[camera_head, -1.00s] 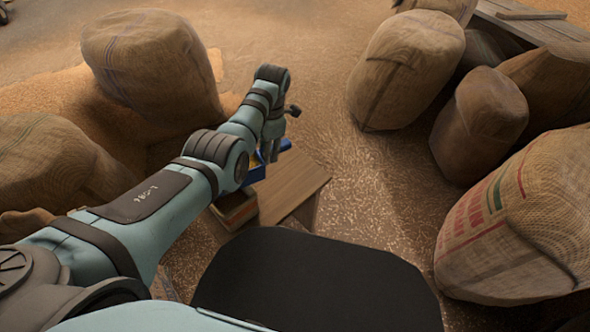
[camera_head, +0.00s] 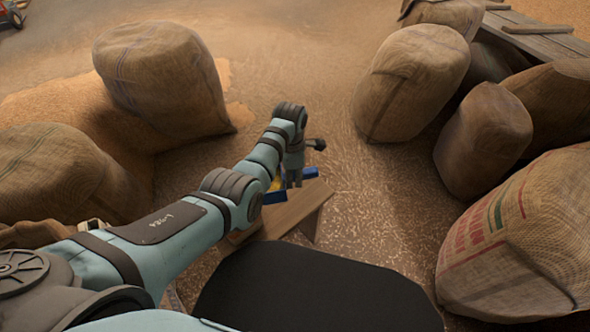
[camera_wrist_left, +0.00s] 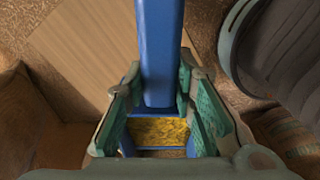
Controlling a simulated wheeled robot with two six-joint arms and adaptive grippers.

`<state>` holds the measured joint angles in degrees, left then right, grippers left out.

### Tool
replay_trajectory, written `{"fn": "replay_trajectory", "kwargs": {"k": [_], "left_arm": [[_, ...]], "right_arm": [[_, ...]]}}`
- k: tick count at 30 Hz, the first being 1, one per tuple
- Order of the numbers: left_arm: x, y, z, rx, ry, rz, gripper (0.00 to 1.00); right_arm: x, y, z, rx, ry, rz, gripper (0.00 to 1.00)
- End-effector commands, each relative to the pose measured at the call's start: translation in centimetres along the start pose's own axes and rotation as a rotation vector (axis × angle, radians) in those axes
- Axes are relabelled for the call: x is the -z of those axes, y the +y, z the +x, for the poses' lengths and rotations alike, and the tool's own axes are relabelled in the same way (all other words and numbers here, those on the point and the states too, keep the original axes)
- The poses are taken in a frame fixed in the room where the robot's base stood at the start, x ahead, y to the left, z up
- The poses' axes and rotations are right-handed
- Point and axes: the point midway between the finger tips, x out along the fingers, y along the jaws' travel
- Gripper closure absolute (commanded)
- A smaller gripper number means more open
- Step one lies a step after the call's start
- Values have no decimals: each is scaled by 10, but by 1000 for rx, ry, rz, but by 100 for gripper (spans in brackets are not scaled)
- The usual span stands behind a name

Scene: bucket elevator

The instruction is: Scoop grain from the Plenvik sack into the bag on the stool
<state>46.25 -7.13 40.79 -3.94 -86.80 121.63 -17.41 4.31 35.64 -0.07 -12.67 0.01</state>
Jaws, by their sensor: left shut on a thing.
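My left gripper (camera_head: 294,183) is shut on the blue handle of a scoop (camera_wrist_left: 158,50). The handle runs up between its fingers in the left wrist view. Yellow grain (camera_wrist_left: 158,131) shows between blue edges beyond the fingers. In the head view the blue scoop (camera_head: 311,172) is partly hidden by the gripper, above a wooden top (camera_head: 295,212) that looks like the stool. It also shows in the wrist view (camera_wrist_left: 85,50). I cannot make out the bag on the stool. No sack's name is readable, so I cannot tell which is Plenvik. My right gripper is out of view.
Full burlap sacks stand at left (camera_head: 160,75) and right (camera_head: 412,80). A sack with red print (camera_head: 520,235) is close at the right. Loose grain (camera_head: 50,105) lies by the left sacks. Planks (camera_head: 530,35) are at the back right. The middle floor is clear.

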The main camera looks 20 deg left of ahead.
Motion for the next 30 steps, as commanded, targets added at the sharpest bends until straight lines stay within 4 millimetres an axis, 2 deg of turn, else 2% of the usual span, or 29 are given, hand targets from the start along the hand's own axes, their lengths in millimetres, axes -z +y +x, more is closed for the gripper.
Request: {"fn": "replay_trajectory", "kwargs": {"k": [1,15,22,29,30], "left_arm": [[2,0,-8,-1,-12,-2,100],[25,0,-39,-3,-245,-1,100],[43,0,-52,-4,-386,0,100],[62,0,-65,-4,-541,2,100],[65,-1,-73,2,-567,1,100]], "right_arm": [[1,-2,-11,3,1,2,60],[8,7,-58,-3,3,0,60],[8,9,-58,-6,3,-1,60],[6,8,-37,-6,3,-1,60],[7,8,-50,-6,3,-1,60]]}}
